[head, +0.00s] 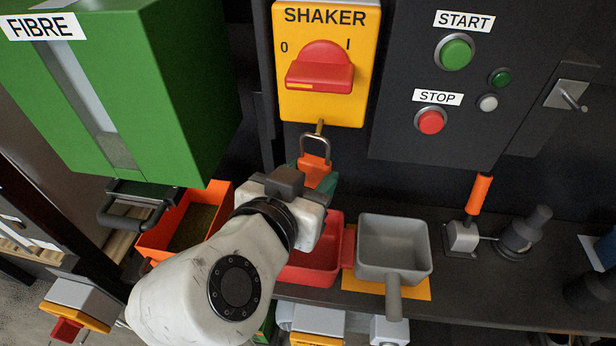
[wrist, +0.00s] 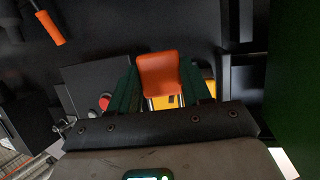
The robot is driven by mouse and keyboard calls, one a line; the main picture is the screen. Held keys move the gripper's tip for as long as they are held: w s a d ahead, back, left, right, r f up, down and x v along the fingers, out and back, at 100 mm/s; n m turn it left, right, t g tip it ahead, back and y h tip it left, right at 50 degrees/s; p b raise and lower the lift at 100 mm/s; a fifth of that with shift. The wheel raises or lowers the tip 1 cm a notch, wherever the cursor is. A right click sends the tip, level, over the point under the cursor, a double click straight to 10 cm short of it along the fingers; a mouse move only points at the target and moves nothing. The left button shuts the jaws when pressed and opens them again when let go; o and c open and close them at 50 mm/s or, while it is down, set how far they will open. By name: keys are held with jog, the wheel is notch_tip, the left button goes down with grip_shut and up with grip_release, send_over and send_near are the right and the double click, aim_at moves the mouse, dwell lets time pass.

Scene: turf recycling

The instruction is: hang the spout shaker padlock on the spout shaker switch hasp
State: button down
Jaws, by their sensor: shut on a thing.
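The padlock has an orange body (head: 314,170) and a grey shackle pointing up. It is upright in the head view, and its body also shows in the wrist view (wrist: 160,72). My gripper (head: 318,182) is shut on the body, with a dark green finger on each side in the wrist view. The yellow SHAKER switch (head: 360,97) has a red handle (head: 319,70) turned toward 0. Its small brass hasp (head: 319,127) sticks out below. The shackle top overlaps the hasp's lower end; I cannot tell whether it passes through.
The green FIBRE box (head: 190,90) stands left of the switch, the START/STOP panel (head: 400,140) right. Below are an orange bin (head: 155,240), a red tray (head: 310,270) and a grey scoop (head: 395,225). An orange-handled lever (head: 478,195) stands on the shelf at right.

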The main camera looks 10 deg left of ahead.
jog(key=shift+w+f+b, duration=0.1)
jog(key=shift+w+b, duration=0.2)
jog(key=shift+w, duration=1.2)
dwell(1.3)
jog(key=shift+w+d+f+b, duration=0.1)
jog(key=shift+w+f+b, duration=0.2)
jog(key=shift+w, duration=0.2)
dwell(0.4)
jog(key=shift+w+f+b, duration=0.15)
jog(key=shift+f+b, duration=0.15)
dwell(1.0)
jog(key=shift+c, duration=2.1)
grip_release()
jog(key=b+v, duration=0.1)
jog(key=v, duration=0.9)
jog(key=shift+s, duration=0.4)
